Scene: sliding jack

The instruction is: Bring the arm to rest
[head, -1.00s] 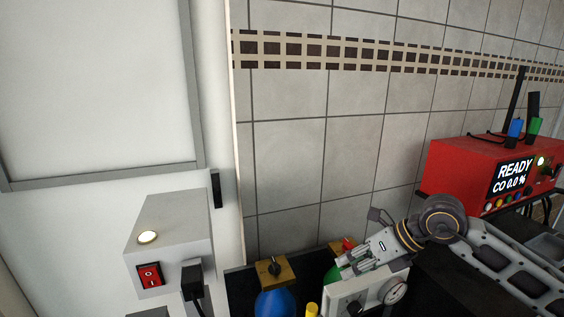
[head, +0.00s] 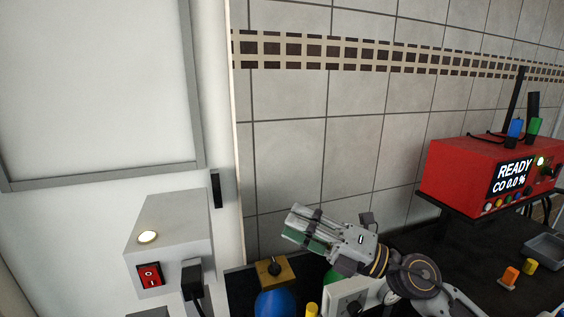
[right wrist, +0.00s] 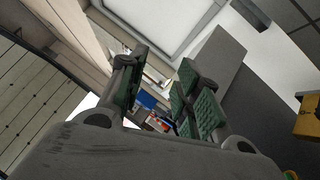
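My right arm comes in from the lower right in the head view. Its gripper (head: 300,228) points up and left, in front of the tiled wall and above the blue cylinder. In the right wrist view the right gripper (right wrist: 162,95) has its two green-padded fingers apart with nothing held between them. My left arm and gripper are not in view.
A blue cylinder (head: 275,303) with a brass valve block (head: 272,271) stands below the gripper. A grey box (head: 170,235) with a red switch (head: 150,275) is left. A red analyser (head: 470,172) reading "READY CO 0.0 %" and a grey tray (head: 545,248) are right.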

